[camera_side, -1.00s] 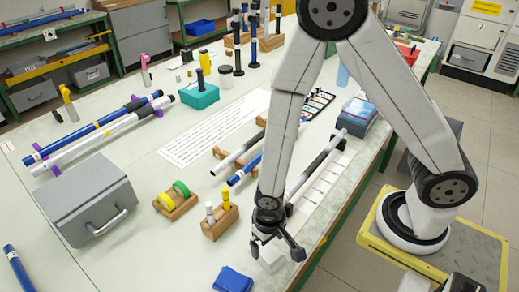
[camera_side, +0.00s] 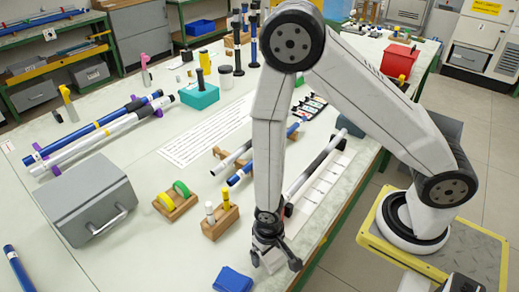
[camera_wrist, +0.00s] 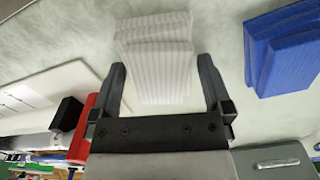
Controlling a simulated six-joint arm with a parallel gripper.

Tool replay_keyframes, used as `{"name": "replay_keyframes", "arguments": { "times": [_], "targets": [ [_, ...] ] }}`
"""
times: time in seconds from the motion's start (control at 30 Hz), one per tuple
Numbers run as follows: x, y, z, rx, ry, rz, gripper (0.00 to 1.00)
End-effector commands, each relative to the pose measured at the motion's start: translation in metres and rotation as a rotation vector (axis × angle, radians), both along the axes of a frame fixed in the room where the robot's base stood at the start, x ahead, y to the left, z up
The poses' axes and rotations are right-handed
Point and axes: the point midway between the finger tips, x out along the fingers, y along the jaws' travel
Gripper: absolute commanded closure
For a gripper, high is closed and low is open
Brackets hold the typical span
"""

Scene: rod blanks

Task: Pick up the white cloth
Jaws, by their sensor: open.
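The white cloth (camera_wrist: 156,62) is a folded, ribbed stack lying on the pale table. In the wrist view it lies ahead of and partly between the fingers of my gripper (camera_wrist: 165,90), which are apart with one on each side. In the side view my gripper (camera_side: 274,266) is low over the table's near right edge, and the white cloth (camera_side: 272,259) shows only partly behind the fingers. My gripper is open and empty. I cannot tell whether the fingertips touch the table.
A folded blue cloth (camera_side: 233,280) lies close to the left of my gripper. A wooden block with upright white and yellow pegs (camera_side: 220,218) stands behind it. A grey case (camera_side: 88,198) sits farther left. Long rods (camera_side: 316,166) lie behind my gripper.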

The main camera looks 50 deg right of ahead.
Motion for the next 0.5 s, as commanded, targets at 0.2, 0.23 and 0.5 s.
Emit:
{"name": "replay_keyframes", "arguments": {
  "times": [0.2, 0.23, 0.5],
  "targets": [
    [0.0000, 0.0000, 0.0002, 0.000, 0.000, 0.000, 0.00],
    [0.0001, 0.0000, 0.0002, 0.000, 0.000, 0.000, 0.00],
    [0.0000, 0.0000, 0.0003, 0.000, 0.000, 0.000, 0.73]
  ]
}}
